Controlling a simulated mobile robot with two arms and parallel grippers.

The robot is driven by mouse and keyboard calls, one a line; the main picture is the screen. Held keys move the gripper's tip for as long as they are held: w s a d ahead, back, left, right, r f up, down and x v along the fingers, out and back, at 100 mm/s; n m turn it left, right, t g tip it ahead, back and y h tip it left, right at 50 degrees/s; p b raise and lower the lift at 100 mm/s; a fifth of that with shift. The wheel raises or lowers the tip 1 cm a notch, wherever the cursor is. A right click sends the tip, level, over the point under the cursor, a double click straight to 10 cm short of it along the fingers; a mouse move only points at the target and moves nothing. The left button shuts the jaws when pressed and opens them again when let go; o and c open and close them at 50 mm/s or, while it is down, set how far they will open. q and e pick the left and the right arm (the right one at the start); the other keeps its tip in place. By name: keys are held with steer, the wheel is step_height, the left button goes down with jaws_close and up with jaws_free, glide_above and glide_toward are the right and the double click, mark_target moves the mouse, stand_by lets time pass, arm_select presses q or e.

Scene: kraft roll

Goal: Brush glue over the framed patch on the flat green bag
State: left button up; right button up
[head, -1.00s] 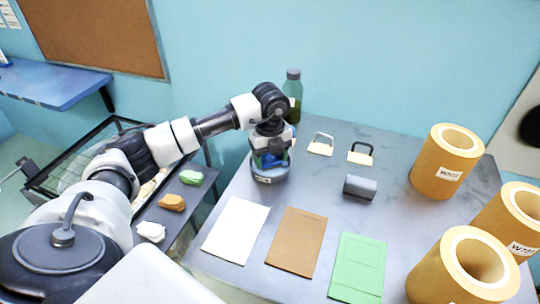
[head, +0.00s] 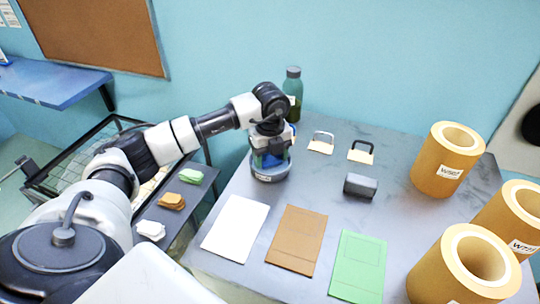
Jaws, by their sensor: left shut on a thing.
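The flat green bag (head: 357,268) lies near the table's front edge, right of a brown bag. Thin lines on it mark a framed patch, and its surface looks plain green. A low grey pot (head: 270,175) with a pale label stands toward the back left of the table. My left gripper (head: 268,158) points down into the pot's mouth, shut on the brush. The brush is mostly hidden by the gripper and the pot. My right gripper is not in view.
A brown bag (head: 297,240) and a white bag (head: 236,228) lie left of the green one. A grey block (head: 360,187), two handled pieces (head: 321,144) (head: 361,153) and a green bottle (head: 293,92) stand behind. Large kraft rolls (head: 447,160) fill the right side.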

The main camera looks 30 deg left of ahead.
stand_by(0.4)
arm_select(q)
steer(key=shift+r+p, duration=2.4)
steer(key=shift+r, duration=1.1)
steer(key=shift+f, duration=0.1)
